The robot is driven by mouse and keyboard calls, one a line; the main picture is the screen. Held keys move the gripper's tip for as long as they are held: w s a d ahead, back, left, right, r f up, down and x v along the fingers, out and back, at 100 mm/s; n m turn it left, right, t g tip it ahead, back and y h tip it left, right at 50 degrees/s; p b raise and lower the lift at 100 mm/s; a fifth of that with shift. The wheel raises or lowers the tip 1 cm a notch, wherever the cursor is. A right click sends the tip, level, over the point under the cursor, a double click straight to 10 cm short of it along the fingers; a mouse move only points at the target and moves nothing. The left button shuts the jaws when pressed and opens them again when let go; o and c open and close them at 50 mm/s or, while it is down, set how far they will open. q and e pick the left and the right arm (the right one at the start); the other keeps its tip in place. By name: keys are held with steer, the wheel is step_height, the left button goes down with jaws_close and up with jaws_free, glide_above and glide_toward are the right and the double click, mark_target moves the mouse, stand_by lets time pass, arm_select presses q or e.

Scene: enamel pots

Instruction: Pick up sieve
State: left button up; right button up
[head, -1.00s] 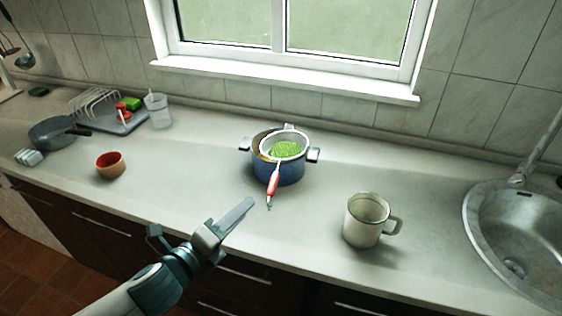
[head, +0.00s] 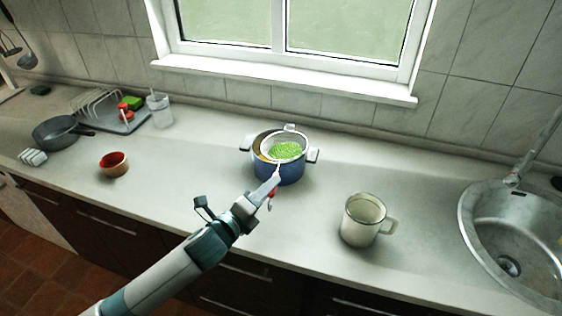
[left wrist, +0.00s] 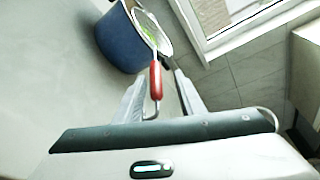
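The sieve (head: 287,150) rests in a blue pot (head: 279,172) on the counter, with green contents in its mesh. Its red handle slants down over the pot's front rim, mostly hidden behind my left gripper in the head view. My left gripper (head: 274,178) is at the handle, in front of the pot. In the left wrist view, the red handle (left wrist: 155,80) lies between the two fingers of my left gripper (left wrist: 160,82). The fingers stand apart, with a gap visible beside the handle. My right gripper is not in view.
A cream mug (head: 362,220) stands right of the pot, and a sink (head: 510,225) is at the far right. A small red-brown bowl (head: 114,165), a dark pan (head: 56,132), a dish rack (head: 97,104) and a clear cup (head: 159,111) are at left.

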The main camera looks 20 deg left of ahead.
arm_select(q)
steer(key=shift+w, duration=0.1)
steer(key=shift+w+f+p, duration=0.1)
steer(key=shift+w+p, duration=0.35)
steer(key=shift+w, duration=0.1)
steer(key=p+x, duration=0.1)
steer(key=x, duration=0.1)
steer(key=shift+w+a+f, duration=0.1)
steer(key=shift+w+f, duration=0.1)
steer(key=shift+w, duration=0.2)
steer(key=shift+w+f, duration=0.25)
steer(key=shift+w, duration=0.25)
steer(key=shift+c, duration=0.6)
jaws_close()
